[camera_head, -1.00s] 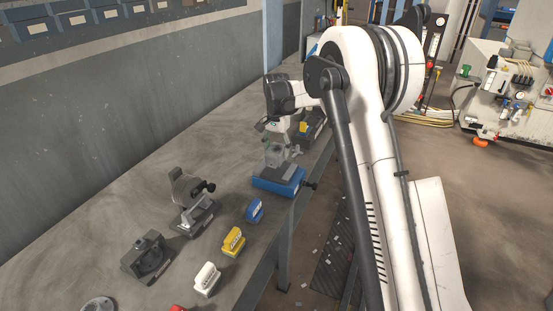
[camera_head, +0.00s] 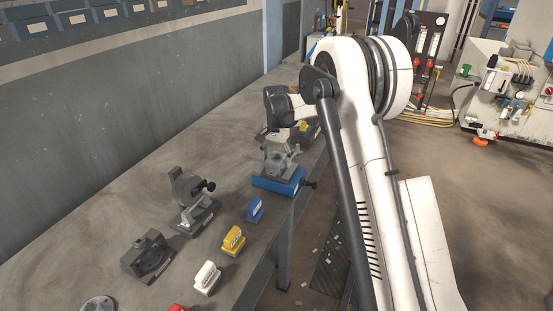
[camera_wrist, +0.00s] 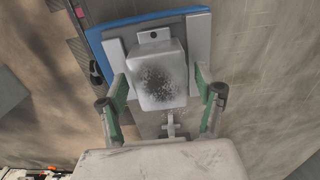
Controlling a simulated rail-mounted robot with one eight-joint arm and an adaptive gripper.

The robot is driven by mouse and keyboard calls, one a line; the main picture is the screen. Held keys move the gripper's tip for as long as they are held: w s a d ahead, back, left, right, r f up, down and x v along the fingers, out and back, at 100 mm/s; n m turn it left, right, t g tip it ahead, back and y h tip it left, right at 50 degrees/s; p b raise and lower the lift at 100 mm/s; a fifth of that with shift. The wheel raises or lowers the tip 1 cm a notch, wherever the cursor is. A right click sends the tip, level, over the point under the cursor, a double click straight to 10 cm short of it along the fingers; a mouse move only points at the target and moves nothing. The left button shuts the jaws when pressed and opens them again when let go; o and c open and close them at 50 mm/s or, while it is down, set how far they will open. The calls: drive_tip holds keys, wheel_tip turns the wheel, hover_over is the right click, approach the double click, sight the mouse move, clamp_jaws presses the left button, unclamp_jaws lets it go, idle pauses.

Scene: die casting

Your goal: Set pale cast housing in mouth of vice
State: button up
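The vice has a blue base (camera_head: 276,185) and grey jaws, and stands near the bench's right edge. Its blue base (camera_wrist: 97,40) and grey jaw plates also show in the wrist view. The pale cast housing (camera_wrist: 157,72), a rounded block with a dark speckled top, sits between the two jaw plates. My gripper (camera_wrist: 161,88) is open, with one green-padded finger on each side of the housing's near end and small gaps visible. In the head view my gripper (camera_head: 278,147) is at the vice, and the housing is hard to make out there.
Blue (camera_head: 255,210), yellow (camera_head: 233,241) and white (camera_head: 207,279) blocks stand in a row along the bench edge. A grey fixture with a round plate (camera_head: 190,197) and a dark block fixture (camera_head: 147,257) stand left of them. The bench toward the wall is clear.

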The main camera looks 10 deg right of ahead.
sight(276, 157)
drive_tip(key=shift+r, duration=0.15)
wheel_tip(276, 157, up, 12)
drive_tip(key=f, duration=0.1)
drive_tip(key=s+r+n+t, duration=0.2)
drive_tip(key=s+r, duration=0.7)
drive_tip(key=r, duration=0.1)
drive_tip(key=s+r+n+t, duration=0.2)
drive_tip(key=s, duration=1)
drive_tip(key=s+r+n+t, duration=0.1)
drive_tip(key=s+r, duration=0.1)
drive_tip(key=s, duration=1)
drive_tip(key=s+f+n+t, duration=0.2)
drive_tip(key=s+f, duration=0.4)
drive_tip(key=s, duration=0.5)
drive_tip(key=shift+s+f+n, duration=0.3)
